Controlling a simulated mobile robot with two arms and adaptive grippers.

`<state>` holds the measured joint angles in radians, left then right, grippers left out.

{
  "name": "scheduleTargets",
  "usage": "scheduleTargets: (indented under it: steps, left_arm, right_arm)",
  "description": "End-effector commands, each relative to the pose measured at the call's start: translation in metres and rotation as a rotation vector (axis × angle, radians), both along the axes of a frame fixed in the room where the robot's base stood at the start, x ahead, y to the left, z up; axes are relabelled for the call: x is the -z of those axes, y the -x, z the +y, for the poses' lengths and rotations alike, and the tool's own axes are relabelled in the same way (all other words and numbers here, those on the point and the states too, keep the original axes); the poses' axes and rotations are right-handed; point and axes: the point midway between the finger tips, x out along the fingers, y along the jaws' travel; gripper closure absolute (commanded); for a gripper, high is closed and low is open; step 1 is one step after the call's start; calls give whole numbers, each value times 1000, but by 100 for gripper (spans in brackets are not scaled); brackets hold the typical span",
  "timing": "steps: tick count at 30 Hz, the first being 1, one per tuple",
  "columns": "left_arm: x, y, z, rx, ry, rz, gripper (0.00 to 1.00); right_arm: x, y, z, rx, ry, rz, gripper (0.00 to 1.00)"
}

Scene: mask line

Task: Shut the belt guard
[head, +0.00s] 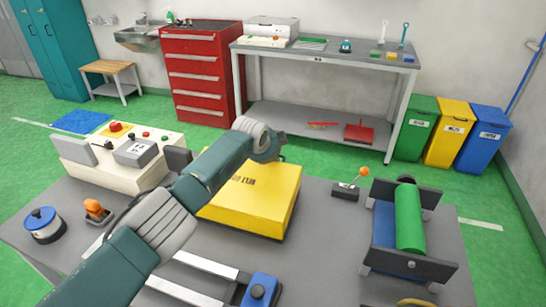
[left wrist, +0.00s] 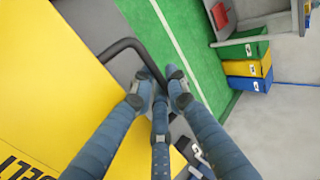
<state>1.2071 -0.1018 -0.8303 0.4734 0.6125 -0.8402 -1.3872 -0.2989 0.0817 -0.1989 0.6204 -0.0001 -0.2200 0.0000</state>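The yellow belt guard (head: 262,205), a broad box-like cover with dark lettering, sits on the grey table in the head view. Its yellow top also fills the left side of the left wrist view (left wrist: 45,90). A dark bar handle (left wrist: 124,47) stands at the guard's edge there. My left gripper (left wrist: 160,85) has its fingers apart, with the end of the handle in the gap between the fingertips; I cannot tell if they touch it. In the head view my left arm reaches over the guard and its fingers are hidden. My right gripper is not in view.
A beige control box (head: 125,160) stands left of the guard. A lever with an orange knob (head: 347,190) and a green roller (head: 410,218) stand to the right. Blue parts and pale rails (head: 205,264) lie in front. Colored bins (head: 415,128) and a workbench stand beyond.

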Motion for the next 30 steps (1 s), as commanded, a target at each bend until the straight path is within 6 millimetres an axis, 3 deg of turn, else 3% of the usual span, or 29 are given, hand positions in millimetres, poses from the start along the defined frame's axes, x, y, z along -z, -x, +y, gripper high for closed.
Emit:
scheduleTargets:
  steps: [5, 14, 30]
  left_arm:
    - [1, 3, 1, -2, 3, 7, 71]
    - [-16, 19, 8, -2, 0, 8, 71]
    - [-79, 69, 23, -1, -1, 7, 71]
  right_arm:
    - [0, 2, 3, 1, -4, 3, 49]
    - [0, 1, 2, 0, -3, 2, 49]
    - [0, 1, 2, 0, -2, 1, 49]
